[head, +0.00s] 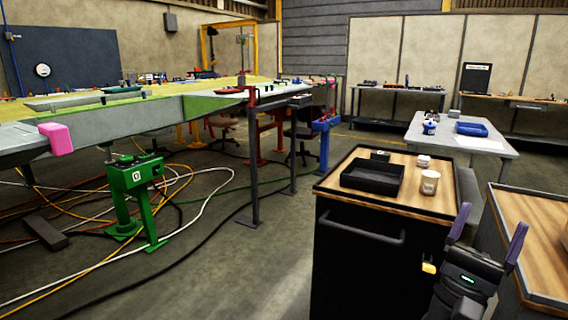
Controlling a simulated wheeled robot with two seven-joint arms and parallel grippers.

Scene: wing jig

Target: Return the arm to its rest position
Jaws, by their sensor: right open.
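My right gripper (487,240) shows at the lower right of the head view. Its two purple fingers are apart and point upward, with nothing between them. It is in front of the right side of a dark cart (352,262) with a wooden top, and beside a second wooden-topped bench (535,222). My left gripper is not in the view.
A large wing jig (150,118) fills the left, with a green stand (135,185). Cables (190,215) cross the floor. A table with a blue bin (472,129) stands behind.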

